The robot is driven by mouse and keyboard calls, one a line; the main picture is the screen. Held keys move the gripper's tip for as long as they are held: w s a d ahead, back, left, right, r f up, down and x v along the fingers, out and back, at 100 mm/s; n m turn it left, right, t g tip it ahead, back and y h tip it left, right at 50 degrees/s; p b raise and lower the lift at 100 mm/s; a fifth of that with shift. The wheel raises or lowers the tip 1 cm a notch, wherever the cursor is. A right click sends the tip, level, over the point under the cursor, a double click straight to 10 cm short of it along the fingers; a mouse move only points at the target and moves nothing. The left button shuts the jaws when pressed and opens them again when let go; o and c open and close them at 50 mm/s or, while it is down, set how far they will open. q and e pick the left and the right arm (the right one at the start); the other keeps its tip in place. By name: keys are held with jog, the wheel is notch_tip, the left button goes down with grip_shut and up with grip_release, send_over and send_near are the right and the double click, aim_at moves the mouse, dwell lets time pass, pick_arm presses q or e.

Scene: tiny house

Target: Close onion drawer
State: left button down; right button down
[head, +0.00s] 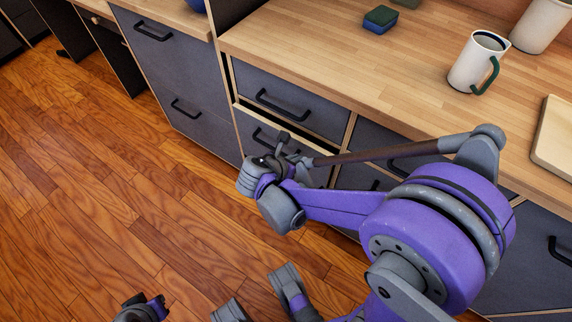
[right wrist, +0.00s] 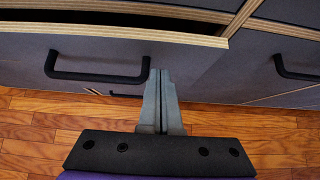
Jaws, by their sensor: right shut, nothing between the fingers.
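The onion drawer (right wrist: 200,58) appears to be the one in front of my right gripper; its contents are hidden. It stands slightly open, with a pale plywood top edge and a dark gap above it in the right wrist view. Its front is dark grey with a black bar handle (right wrist: 97,76). My right gripper (right wrist: 155,74) is shut and empty, its fingertips at the drawer front just right of the handle. Whether they touch it is unclear. In the head view the right gripper (head: 284,140) partly covers the drawer.
Above is a closed drawer (head: 290,103) under a wooden counter (head: 330,62). The counter holds a white mug (head: 470,66), a sponge (head: 380,18) and a board (head: 556,142). More grey cabinet fronts (head: 160,70) stand to the left. The wooden floor (head: 90,210) is clear.

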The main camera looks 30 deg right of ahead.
aim_at(309, 142)
pick_arm(q)
jog(key=shift+f, duration=0.15)
pick_arm(e)
jog(key=shift+w+d+r, duration=0.1)
jog(key=shift+w+d, duration=0.15)
jog(key=shift+d, duration=0.4)
jog(key=shift+w+d, duration=0.25)
jog(key=shift+d, duration=0.35)
jog(key=d, duration=0.1)
jog(key=w+d, duration=0.1)
jog(key=d, duration=0.2)
jog(key=shift+w, duration=0.3)
pick_arm(q)
jog(key=shift+a+f, duration=0.1)
pick_arm(e)
jog(key=shift+w+d+r, duration=0.1)
